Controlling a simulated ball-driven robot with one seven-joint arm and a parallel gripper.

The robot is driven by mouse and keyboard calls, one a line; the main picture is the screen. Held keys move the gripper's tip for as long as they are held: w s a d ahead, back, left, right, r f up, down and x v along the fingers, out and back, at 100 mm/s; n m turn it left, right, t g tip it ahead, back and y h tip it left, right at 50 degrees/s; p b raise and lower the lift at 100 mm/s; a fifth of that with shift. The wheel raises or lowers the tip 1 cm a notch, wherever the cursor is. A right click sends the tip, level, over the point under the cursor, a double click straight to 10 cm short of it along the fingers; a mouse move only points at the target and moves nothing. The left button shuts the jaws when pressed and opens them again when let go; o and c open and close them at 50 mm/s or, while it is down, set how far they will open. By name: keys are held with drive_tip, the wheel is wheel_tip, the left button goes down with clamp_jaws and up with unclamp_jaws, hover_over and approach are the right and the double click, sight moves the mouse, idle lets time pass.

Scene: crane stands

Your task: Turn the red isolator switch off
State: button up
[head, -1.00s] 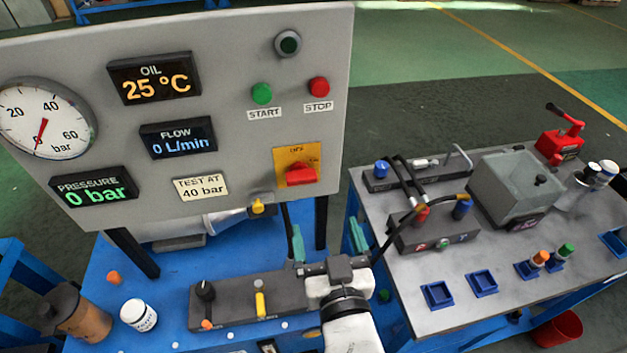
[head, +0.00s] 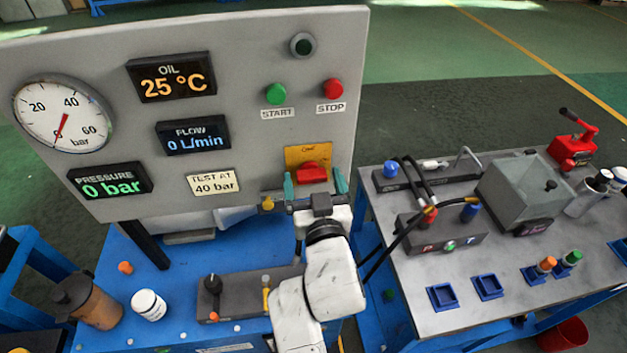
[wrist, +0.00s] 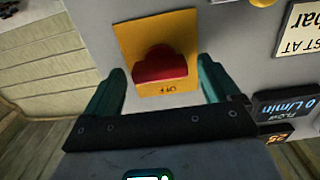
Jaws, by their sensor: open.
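The red isolator switch (head: 312,174) sits on a yellow plate (head: 293,154) low on the right of the grey panel. Its red handle lies sideways across the plate. In the wrist view the switch (wrist: 160,66) is near the middle, with the word OFF upside down below it on the yellow plate (wrist: 133,37). My gripper (head: 314,183) is open, with one green finger on each side of the switch. In the wrist view my gripper (wrist: 161,78) shows gaps between both fingers and the handle. How far the fingertips are from the panel is hard to tell.
The START button (head: 276,94) and STOP button (head: 332,89) are above the switch. Black hoses (head: 400,238) loop at the right. The pressure display (head: 110,184) reads 0 bar.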

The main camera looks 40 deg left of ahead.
drive_tip(key=shift+c, duration=0.4)
drive_tip(key=c, duration=1)
drive_tip(key=shift+n, duration=0.3)
drive_tip(key=n, duration=0.4)
drive_tip(key=shift+b, duration=0.3)
drive_tip(key=n, duration=0.4)
drive_tip(key=shift+s+a+n, duration=0.1)
drive_tip(key=shift+s+n, duration=0.05)
drive_tip(key=shift+n, duration=0.15)
drive_tip(key=n, duration=0.4)
drive_tip(key=shift+p, duration=0.4)
drive_tip(key=n, duration=0.4)
drive_tip(key=shift+s+a+f+p, duration=0.1)
drive_tip(key=shift+s+f+p, duration=0.05)
drive_tip(key=shift+p, duration=0.15)
drive_tip(key=shift+n, duration=0.5)
